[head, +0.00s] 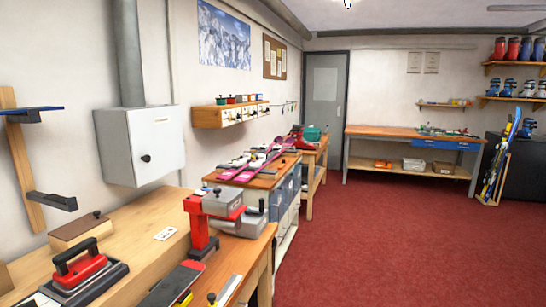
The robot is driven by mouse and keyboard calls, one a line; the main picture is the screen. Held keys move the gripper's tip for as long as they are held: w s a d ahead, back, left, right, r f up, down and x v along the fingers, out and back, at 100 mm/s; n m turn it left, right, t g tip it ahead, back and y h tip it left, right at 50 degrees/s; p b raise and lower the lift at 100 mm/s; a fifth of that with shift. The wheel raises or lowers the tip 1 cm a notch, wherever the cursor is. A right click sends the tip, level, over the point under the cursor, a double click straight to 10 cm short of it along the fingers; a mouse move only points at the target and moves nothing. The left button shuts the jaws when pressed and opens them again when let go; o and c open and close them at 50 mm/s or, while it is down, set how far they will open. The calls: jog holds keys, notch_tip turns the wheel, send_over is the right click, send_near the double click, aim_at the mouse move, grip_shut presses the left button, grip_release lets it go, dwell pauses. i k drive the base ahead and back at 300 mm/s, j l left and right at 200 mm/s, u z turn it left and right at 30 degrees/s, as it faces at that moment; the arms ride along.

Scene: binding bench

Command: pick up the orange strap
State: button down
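A small orange item (382,163) lies on the lower shelf of the far workbench, toward its left side. It may be the orange strap, but it is too small to tell its shape. No other clear orange strap shows. My gripper is not in view.
The far workbench (400,132) stands against the back wall, with boxes (414,164) on its shelf. The red floor (390,235) is clear.

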aim_at(284, 162)
jog(key=i+z, duration=0.45)
jog(key=i, duration=2.9)
jog(key=i+u, duration=0.1)
jog(key=i, duration=0.4)
jog(key=i+l+u, duration=0.1)
jog(key=i, duration=0.45)
jog(key=i+l+u, duration=0.1)
jog(key=i, duration=0.4)
